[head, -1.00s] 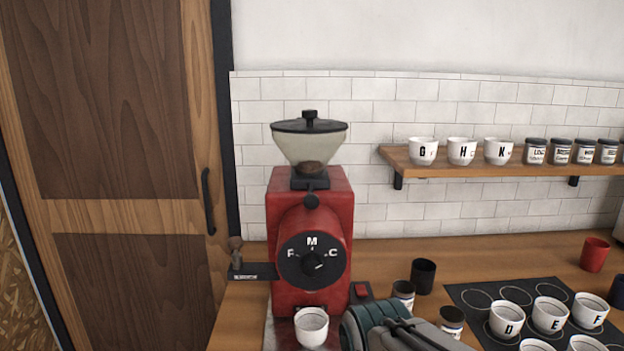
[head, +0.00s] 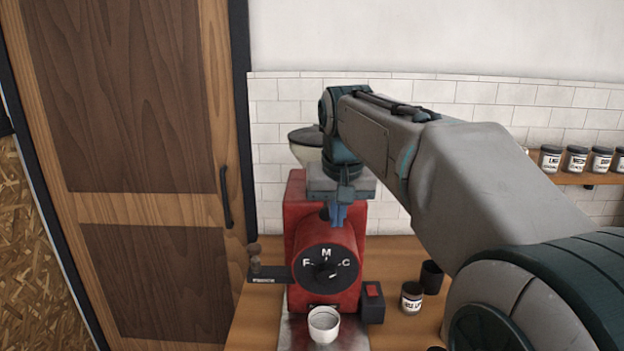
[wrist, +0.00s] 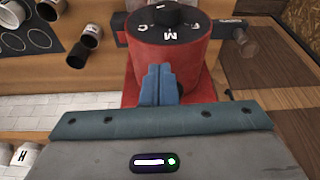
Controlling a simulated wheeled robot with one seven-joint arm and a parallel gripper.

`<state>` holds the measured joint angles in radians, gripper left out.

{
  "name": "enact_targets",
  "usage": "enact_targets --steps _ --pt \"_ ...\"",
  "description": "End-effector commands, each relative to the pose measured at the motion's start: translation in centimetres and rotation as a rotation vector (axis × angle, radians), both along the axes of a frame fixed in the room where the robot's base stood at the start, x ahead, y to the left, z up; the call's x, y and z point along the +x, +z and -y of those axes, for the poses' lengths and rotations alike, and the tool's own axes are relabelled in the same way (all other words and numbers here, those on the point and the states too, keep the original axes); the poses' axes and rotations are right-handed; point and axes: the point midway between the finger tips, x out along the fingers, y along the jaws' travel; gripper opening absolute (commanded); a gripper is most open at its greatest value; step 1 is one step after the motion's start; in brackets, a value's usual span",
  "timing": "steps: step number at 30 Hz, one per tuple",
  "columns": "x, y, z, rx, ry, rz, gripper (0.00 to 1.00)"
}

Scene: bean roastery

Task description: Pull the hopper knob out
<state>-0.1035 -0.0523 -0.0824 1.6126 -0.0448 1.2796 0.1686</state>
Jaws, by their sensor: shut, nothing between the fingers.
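The red grinder (head: 299,225) stands on the counter, with a black dial (head: 325,268) marked F, M and C on its front. Its pale hopper (head: 302,150) is mostly hidden behind my arm. My gripper (head: 338,215) points down over the grinder's upper front, just above the dial housing. In the wrist view its blue fingertips (wrist: 158,72) are together and empty against the red body (wrist: 178,62).
A white cup (head: 324,325) stands below the dial. A switch box with a red button (head: 373,290) is at the grinder's right, with a labelled jar (head: 411,298) and a black cup (head: 432,273) beyond.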

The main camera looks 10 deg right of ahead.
Motion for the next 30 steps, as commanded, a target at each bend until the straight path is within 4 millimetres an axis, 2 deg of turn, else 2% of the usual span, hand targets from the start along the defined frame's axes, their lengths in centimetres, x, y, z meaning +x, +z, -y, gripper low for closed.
enact_targets --steps 1,3,6,10,23,26,30 --pt "1.5 2.5 -0.2 -0.003 -0.008 0.005 0.00" --pt "3.0 4.6 -0.3 -0.007 -0.023 0.014 0.00" --pt "4.5 6.7 -0.5 -0.011 -0.038 0.020 0.00" --pt "5.6 8.3 -0.6 -0.015 -0.052 0.027 0.00" --pt "5.9 8.7 -0.7 -0.015 -0.057 0.031 0.00" --pt "6.1 8.3 -0.7 -0.016 -0.056 0.029 0.00" --pt "6.6 6.6 -0.5 -0.016 -0.056 0.027 0.00"
